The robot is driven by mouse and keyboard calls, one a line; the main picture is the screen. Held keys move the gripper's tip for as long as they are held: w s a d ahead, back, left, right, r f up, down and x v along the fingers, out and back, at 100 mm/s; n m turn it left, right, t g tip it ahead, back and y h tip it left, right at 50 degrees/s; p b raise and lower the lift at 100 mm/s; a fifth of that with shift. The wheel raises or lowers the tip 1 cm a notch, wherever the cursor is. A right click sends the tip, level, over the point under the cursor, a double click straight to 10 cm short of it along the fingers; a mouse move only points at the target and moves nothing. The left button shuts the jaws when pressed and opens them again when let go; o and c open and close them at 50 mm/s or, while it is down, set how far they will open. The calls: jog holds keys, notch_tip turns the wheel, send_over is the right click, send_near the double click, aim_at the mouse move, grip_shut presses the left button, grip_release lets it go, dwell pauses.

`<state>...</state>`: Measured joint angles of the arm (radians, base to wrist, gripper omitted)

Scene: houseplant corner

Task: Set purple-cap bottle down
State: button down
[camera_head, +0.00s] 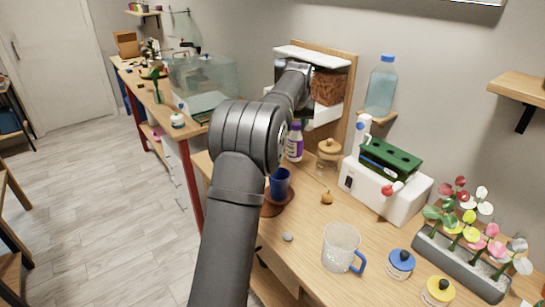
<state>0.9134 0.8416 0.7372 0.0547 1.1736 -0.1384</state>
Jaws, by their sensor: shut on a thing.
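The purple-cap bottle (294,143) is white with a purple band. It is upright over the back part of the wooden table, just right of my arm's elbow. My gripper (298,121) is at the bottle's top, shut on it, and mostly hidden behind my own arm. I cannot tell whether the bottle's base touches the table, as the arm covers part of that area.
A blue cup (279,184) on a brown saucer (270,209) stands in front of the bottle. A jar with a wooden lid (328,154) is to its right. A white box (372,188), glass mug (340,249) and flower planter (462,262) stand further right.

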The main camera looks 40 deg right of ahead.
jog(key=w+a+f, duration=0.2)
jog(key=w+f, duration=0.7)
jog(key=f, duration=0.1)
jog(key=shift+w+a, duration=0.3)
jog(key=c, duration=1)
grip_release()
jog(key=shift+f, duration=0.2)
jog(key=v, duration=1.2)
jog(key=shift+r, duration=0.2)
